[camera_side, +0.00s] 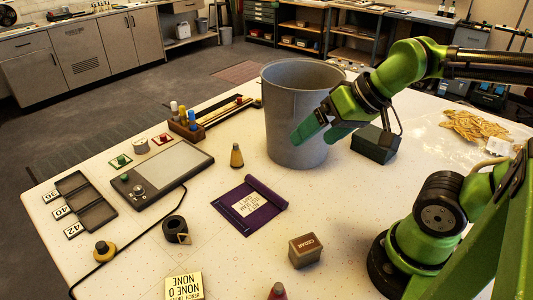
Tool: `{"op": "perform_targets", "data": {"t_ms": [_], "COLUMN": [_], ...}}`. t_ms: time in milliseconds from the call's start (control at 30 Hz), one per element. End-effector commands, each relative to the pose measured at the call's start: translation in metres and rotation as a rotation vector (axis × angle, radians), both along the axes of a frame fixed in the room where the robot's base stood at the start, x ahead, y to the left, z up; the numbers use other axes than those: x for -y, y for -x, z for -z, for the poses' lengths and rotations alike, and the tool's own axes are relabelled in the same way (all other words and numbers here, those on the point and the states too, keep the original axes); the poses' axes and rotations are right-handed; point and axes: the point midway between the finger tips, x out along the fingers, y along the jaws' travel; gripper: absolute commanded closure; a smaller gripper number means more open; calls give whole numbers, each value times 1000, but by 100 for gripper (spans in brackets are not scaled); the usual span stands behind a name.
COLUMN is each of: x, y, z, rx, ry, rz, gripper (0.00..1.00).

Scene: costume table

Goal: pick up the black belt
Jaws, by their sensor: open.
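A small black coil (174,228), which looks like the rolled black belt, stands on the white table left of centre, with a tan and dark triangular piece at its front right. My gripper (314,136) is open and empty, with its green fingers pointing down and left in front of the grey bin. It is well above, right of and behind the coil, and touches nothing that I can make out. The far side of the coil is hidden.
A tall grey bin (290,110) stands behind my gripper. A purple cloth (262,193) with a card lies right of the coil. A grey panel device (160,174), dark trays (95,212) and a brown cedar block (305,250) surround it. A black cord runs left of the coil.

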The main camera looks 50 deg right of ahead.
Motion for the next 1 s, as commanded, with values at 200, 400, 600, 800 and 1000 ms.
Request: {"op": "perform_targets", "data": {"t_ms": [200,400,600,800,1000], "x": [-7,-32,-72,-122,-179], "y": [-1,-38,-96,-153,-200], "z": [10,16,20,41,76], "rx": [-41,-162,-295,-420,-527], "ry": [0,20,68,137,223], "rz": [-30,-128,-233,-316,-370], "gripper": [10,10,10,10,10]}}
